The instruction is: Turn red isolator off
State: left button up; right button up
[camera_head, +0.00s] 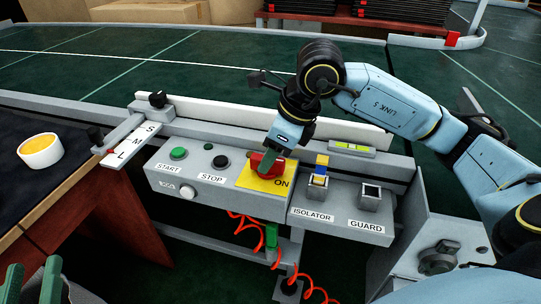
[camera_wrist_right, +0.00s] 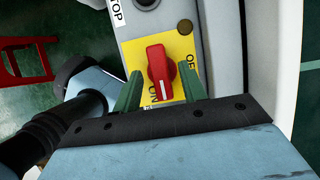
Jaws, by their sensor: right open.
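The red isolator knob (camera_head: 257,161) sits on a yellow plate (camera_head: 262,186) on the grey control box. In the right wrist view the knob (camera_wrist_right: 158,72) stands lengthwise between the ON and OFF labels, its white line at the ON end. My right gripper (camera_head: 277,160) is over the knob, partly covering it in the head view. In the wrist view its green fingers (camera_wrist_right: 160,90) are open, one on each side of the knob's lower end, with gaps visible. My left gripper (camera_head: 33,282) is open and empty at the bottom left, away from the box.
Green START (camera_head: 178,153) and black STOP (camera_head: 221,161) buttons are left of the knob. ISOLATOR (camera_head: 319,181) and GUARD (camera_head: 370,196) holders stand right. A conveyor rail (camera_head: 200,121) runs behind. A dark table with a white-and-yellow round item (camera_head: 40,150) is at left.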

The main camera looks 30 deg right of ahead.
pick_arm(q)
jog(key=shift+r, duration=0.35)
pick_arm(e)
jog(key=shift+f, duration=0.2)
jog(key=shift+c, duration=0.3)
grip_shut()
